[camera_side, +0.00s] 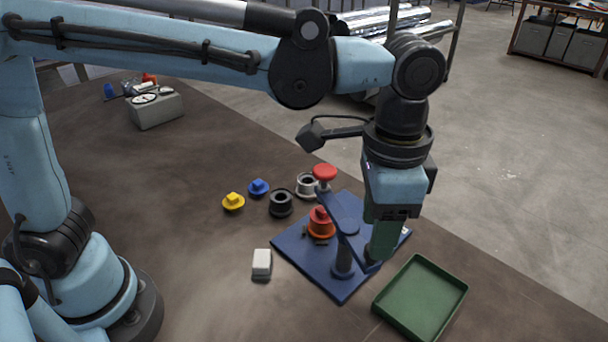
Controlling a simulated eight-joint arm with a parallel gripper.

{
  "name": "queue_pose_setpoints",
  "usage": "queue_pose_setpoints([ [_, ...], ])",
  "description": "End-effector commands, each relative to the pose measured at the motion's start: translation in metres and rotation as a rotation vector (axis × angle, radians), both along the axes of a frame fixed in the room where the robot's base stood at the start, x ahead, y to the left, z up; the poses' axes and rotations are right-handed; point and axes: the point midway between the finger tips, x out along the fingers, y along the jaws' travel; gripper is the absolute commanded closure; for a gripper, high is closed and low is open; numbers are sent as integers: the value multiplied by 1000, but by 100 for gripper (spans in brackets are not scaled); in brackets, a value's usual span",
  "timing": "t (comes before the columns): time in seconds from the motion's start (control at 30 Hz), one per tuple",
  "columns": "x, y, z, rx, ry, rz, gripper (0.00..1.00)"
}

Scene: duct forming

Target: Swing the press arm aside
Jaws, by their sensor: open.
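The press stands on a blue base plate (318,279) on the brown table. Its dark blue press arm (345,226) runs from the red knob (325,172) at the upper left toward the lower right. A short blue post (343,262) stands on the plate. An orange-red part (321,222) sits on the plate, beside and partly behind the press arm. My gripper (381,246) points down at the right side of the press and is open. It hides part of the plate and the right end of the press arm. I cannot tell whether it touches the arm.
A green tray (423,257) lies right of the press. Yellow (233,202) and blue (258,187) pieces, a black ring (281,203) and a pale ring (307,186) sit behind. A grey box (155,110) stands farther back. The table's left middle is clear.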

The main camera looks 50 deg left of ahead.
Motion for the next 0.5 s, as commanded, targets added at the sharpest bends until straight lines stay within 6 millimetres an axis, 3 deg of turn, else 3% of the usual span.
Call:
queue_pose_setpoints([
  [0.2,0,0,-24,1,-1,1,49],
  [0.5,0,0,-33,0,-1,1,49],
])
